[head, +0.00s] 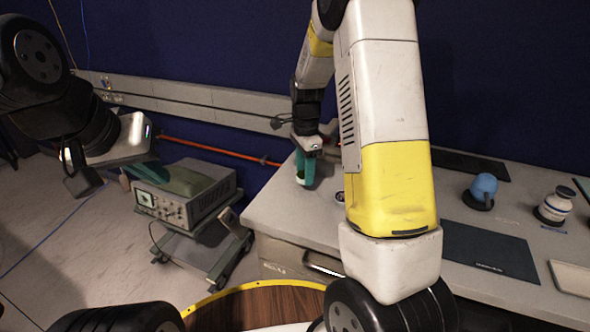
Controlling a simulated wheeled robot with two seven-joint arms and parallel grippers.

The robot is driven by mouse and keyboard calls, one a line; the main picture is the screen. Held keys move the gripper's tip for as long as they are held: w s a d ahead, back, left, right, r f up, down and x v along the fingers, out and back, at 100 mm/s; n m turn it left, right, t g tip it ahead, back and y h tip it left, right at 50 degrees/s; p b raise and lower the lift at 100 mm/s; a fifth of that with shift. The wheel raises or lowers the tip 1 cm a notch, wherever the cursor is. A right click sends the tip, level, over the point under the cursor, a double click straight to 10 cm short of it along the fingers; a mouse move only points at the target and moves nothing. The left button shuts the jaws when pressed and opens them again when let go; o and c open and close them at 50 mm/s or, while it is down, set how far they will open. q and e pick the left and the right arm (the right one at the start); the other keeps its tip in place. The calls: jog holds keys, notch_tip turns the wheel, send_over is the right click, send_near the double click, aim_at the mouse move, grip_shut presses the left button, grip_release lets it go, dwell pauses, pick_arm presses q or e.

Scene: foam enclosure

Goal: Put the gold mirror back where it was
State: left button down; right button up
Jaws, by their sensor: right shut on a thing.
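My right gripper (304,180) has teal fingers and points down at the left end of the grey worktop (275,210). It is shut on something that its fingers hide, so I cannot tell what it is. I cannot make out the gold mirror anywhere. A small dark round item (340,196) shows just right of the gripper, partly behind my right arm. My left gripper (143,171) is at the left, away from the worktop and in front of the instrument cart. One teal finger shows, and its opening is unclear.
A blue ball-shaped item (483,187) and a white-and-blue jar (555,206) stand on dark bases at the right of the worktop. A dark mat (490,250) lies nearer. An instrument (185,195) rides on a cart at left. My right arm hides the worktop's middle.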

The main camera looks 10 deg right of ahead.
jog(key=shift+f, duration=1.7)
jog(key=shift+f, duration=0.2)
jog(key=o, duration=1.4)
notch_tip(320, 180, up, 12)
jog(key=shift+s+a+r+n+t+y, duration=0.35)
jog(key=shift+s+r+n+t, duration=0.7)
jog(key=shift+s+r+n, duration=2.2)
jog(key=shift+s+a+r+n+t+y, duration=0.4)
jog(key=shift+s+r+n+t, duration=0.5)
jog(key=shift+s+n, duration=2.65)
jog(key=shift+s+a+r+n+t+y, duration=0.35)
jog(key=shift+s+r+n+t, duration=1.25)
jog(key=shift+s, duration=3.75)
